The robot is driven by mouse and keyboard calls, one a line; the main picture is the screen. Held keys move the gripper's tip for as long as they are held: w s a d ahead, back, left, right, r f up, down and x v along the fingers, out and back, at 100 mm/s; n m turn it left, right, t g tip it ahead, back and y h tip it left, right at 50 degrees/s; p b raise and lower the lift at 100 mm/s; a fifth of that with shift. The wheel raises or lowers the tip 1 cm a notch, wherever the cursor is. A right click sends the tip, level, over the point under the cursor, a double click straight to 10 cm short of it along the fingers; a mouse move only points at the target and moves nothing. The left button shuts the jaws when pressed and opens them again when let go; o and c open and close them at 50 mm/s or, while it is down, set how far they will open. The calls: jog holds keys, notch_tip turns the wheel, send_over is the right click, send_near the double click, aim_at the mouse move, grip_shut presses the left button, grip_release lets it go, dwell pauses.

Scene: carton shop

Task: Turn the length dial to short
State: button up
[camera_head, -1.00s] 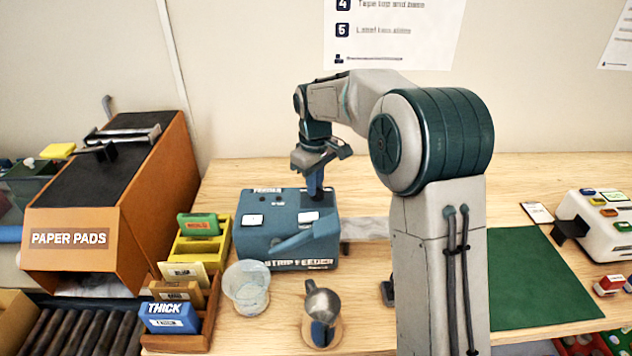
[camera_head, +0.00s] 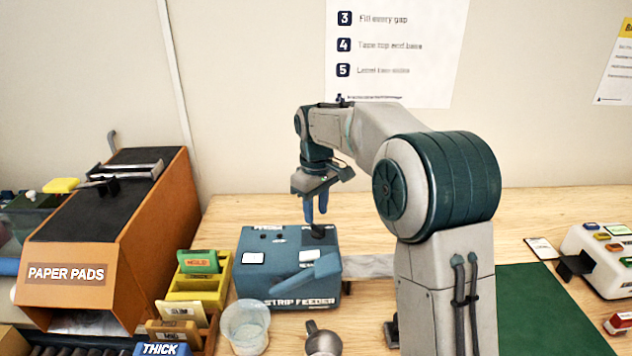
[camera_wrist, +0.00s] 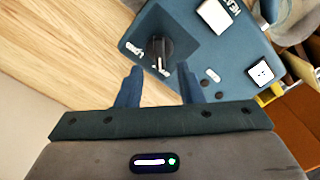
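The length dial (camera_wrist: 160,52) is a dark round knob with a raised grip bar on the blue strip feeder (camera_wrist: 205,60). In the wrist view, small white labels sit beside and below it, too blurred to read surely; which one it points to I cannot tell. In the head view the dial (camera_head: 318,231) is a dark knob at the back right of the strip feeder's top (camera_head: 275,285). My gripper (camera_wrist: 158,80) is open and empty, its two blue fingers apart just short of the dial. In the head view my gripper (camera_head: 315,218) points down above the dial.
A clear cup (camera_head: 246,325) and a metal-topped object (camera_head: 322,340) stand in front. Pad bins (camera_head: 195,290) and an orange paper-pads chute (camera_head: 75,275) are at left. A green mat (camera_head: 545,315) lies at right.

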aim_at(316, 223)
notch_tip(316, 223, up, 10)
jog(key=shift+r, duration=0.15)
dwell(0.3)
jog(key=s+d+f+m+t, duration=0.1)
jog(key=s+d+m, duration=0.1)
jog(key=s+d, duration=0.35)
jog(key=s+d+f+m+t, duration=0.1)
jog(key=s+d+m, duration=0.15)
jog(key=s, duration=0.65)
jog(key=s+d+f+m, duration=0.2)
jog(key=s+f, duration=0.2)
jog(key=s, duration=0.3)
jog(key=s+d+f+m+t, duration=0.1)
jog(key=s+d+f+m, duration=0.1)
jog(key=s+f, duration=0.3)
jog(key=s, duration=0.3)
jog(key=shift+s+d+m, duration=0.15)
jog(key=shift+d+m, duration=0.2)
